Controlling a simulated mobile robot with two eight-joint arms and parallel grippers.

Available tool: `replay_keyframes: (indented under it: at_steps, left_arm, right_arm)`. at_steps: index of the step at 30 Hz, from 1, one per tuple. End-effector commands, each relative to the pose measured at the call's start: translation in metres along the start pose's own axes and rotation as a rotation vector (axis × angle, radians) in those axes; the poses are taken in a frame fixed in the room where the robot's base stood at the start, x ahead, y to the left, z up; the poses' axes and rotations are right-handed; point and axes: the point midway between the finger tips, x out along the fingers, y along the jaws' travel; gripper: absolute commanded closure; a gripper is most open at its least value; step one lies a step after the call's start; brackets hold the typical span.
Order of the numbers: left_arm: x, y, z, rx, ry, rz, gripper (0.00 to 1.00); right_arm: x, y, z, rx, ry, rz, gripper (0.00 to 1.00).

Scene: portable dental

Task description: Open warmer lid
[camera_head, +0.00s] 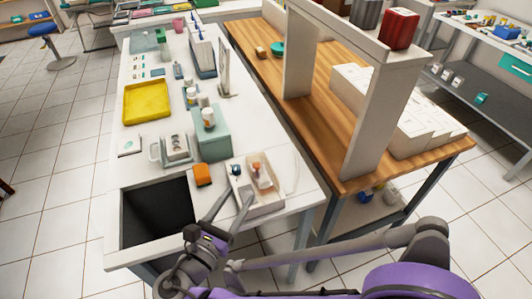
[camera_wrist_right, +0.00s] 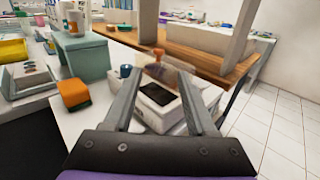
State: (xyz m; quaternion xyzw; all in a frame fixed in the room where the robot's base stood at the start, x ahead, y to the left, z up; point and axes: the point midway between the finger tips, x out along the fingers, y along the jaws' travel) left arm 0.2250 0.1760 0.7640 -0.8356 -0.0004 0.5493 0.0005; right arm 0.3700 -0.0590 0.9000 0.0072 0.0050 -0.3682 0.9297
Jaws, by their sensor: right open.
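My right gripper (camera_head: 230,203) is open and empty, just in front of the unit. In the right wrist view its fingers (camera_wrist_right: 160,76) frame the unit, and I cannot tell whether they touch it. My left gripper is not in view.
A dark sink opening (camera_head: 157,212) lies at front left. An orange block (camera_head: 202,174) and a pale green box (camera_head: 212,142) with a bottle on it stand close by. A yellow tray (camera_head: 147,101) lies farther back. A wooden bench (camera_head: 295,110) with shelving stands to the right.

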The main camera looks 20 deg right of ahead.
Motion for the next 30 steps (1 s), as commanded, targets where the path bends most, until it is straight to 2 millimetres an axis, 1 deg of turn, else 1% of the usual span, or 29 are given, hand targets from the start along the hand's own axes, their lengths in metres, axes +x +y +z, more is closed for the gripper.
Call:
replay_keyframes:
  at_steps: [5, 8, 11, 15, 21, 25, 30]
  left_arm:
    - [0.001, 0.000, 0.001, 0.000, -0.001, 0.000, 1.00]
    - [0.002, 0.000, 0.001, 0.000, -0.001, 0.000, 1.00]
    - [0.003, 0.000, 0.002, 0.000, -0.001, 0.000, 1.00]
    - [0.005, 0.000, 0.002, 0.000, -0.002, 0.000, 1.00]
    - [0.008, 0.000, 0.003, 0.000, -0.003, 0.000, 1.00]
    - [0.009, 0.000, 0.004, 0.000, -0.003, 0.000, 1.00]
    - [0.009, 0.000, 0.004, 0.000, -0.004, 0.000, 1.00]
  right_arm:
    - [-0.001, 0.002, 0.001, -0.011, -0.014, 0.003, 0.43]
    - [0.007, 0.002, 0.001, -0.012, -0.015, 0.000, 0.43]
    - [0.022, 0.001, 0.001, -0.012, -0.014, -0.002, 0.43]
    - [0.050, 0.000, 0.001, -0.011, -0.014, -0.004, 0.43]
    - [0.085, 0.001, 0.001, -0.011, -0.013, -0.002, 0.43]
    - [0.099, 0.002, 0.002, -0.010, -0.013, 0.000, 0.43]
    - [0.106, 0.002, 0.002, -0.010, -0.013, 0.002, 0.43]
